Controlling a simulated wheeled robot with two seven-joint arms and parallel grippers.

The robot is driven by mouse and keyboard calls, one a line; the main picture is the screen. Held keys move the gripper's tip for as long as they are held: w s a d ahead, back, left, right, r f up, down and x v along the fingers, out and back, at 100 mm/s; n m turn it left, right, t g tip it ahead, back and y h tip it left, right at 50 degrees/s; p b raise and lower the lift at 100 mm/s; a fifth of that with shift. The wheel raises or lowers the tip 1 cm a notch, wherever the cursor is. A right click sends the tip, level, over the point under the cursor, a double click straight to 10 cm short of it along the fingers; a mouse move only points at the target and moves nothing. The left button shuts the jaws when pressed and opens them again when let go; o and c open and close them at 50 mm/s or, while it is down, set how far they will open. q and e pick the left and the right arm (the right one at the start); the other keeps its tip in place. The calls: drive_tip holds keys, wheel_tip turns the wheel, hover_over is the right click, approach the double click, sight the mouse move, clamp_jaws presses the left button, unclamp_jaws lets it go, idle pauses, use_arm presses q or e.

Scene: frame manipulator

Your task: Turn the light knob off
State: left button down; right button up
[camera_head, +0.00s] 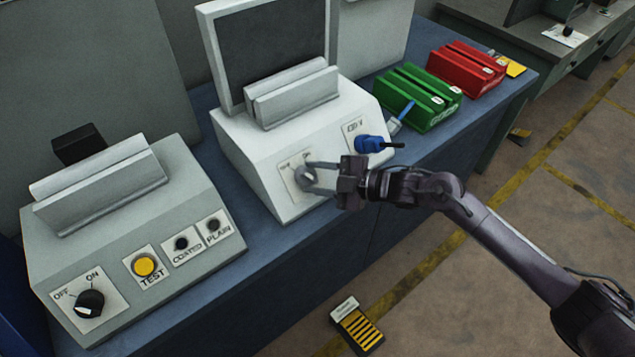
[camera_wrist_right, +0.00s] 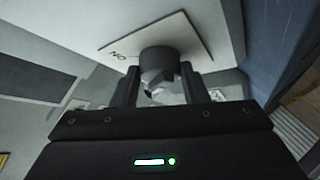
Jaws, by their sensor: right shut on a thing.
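The light knob (camera_head: 304,177) is a grey knob on a labelled plate on the sloped front of the white box (camera_head: 258,165) in the middle of the bench. My right gripper (camera_head: 316,178) reaches it from the right, and its fingers are shut around the knob. In the right wrist view the dark knob (camera_wrist_right: 160,67) sits between the two fingers (camera_wrist_right: 158,88), in front of a white plate reading "ON" (camera_wrist_right: 118,55). The rest of the plate's lettering is hidden or too small to read. My left gripper does not show.
A grey box (camera_head: 130,235) at the left has a black OFF/ON knob (camera_head: 89,303), a yellow TEST button (camera_head: 144,265) and two black buttons. Green (camera_head: 418,97) and red (camera_head: 467,68) blocks stand farther right on the blue bench.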

drive_tip(key=shift+n, duration=0.4)
drive_tip(key=o, duration=1)
drive_tip(key=b+v, duration=0.2)
drive_tip(key=v, duration=0.5)
drive_tip(key=shift+d+r, duration=0.2)
drive_tip(key=shift+d, duration=0.2)
